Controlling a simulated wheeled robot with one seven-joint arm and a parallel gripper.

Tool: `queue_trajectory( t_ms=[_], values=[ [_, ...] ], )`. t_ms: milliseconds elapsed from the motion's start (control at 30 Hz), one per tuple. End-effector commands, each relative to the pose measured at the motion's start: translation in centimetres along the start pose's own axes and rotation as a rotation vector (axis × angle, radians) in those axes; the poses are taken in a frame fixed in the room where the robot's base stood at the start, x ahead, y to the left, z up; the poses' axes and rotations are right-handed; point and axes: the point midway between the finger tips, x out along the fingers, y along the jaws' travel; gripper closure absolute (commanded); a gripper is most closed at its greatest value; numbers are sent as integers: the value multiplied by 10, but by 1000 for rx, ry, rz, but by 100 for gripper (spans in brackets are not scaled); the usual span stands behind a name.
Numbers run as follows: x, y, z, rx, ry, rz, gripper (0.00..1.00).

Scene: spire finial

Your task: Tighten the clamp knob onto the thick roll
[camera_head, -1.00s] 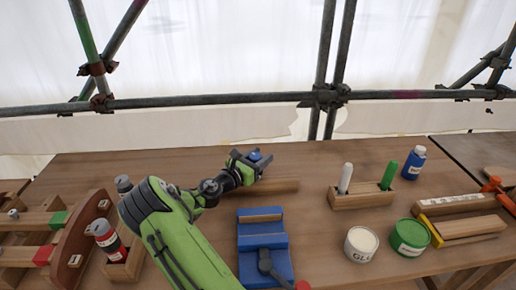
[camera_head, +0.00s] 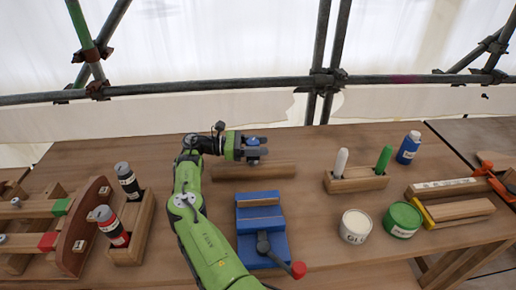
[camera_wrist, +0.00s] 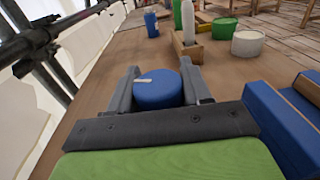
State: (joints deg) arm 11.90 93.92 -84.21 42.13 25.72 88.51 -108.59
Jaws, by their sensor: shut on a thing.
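A round blue clamp knob (camera_wrist: 157,92) with a pale mark on top sits between the fingers of my gripper (camera_wrist: 160,82) in the wrist view. The head view also shows my gripper (camera_head: 260,147), shut around the blue knob (camera_head: 252,141) above the back of the bench. A long wooden bar (camera_head: 254,172) lies just in front of and below it. I cannot make out a thick roll; what is under the knob is hidden by the gripper.
A blue vise (camera_head: 261,225) with a red-tipped handle stands in front on the wooden bench (camera_head: 325,215). Right are a marker holder (camera_head: 356,184), a white can (camera_head: 355,226), a green can (camera_head: 402,219) and a blue bottle (camera_head: 408,148). A bottle rack (camera_head: 135,235) stands left.

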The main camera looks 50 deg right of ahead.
Motion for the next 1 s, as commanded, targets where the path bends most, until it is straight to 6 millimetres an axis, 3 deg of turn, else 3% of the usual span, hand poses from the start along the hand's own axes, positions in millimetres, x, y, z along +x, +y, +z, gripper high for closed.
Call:
queue_trajectory(
  t_ms=[300, 767, 800, 933, 1000],
  values=[
    [0, -3, -3, -7, -12, -101, 83],
    [0, -5, 0, -8, -21, -119, 82],
    [0, -5, 0, -8, -21, -119, 50],
    [0, -5, 0, -8, -21, -118, 31],
    [0, -5, 0, -7, -21, -118, 31]
  ],
)
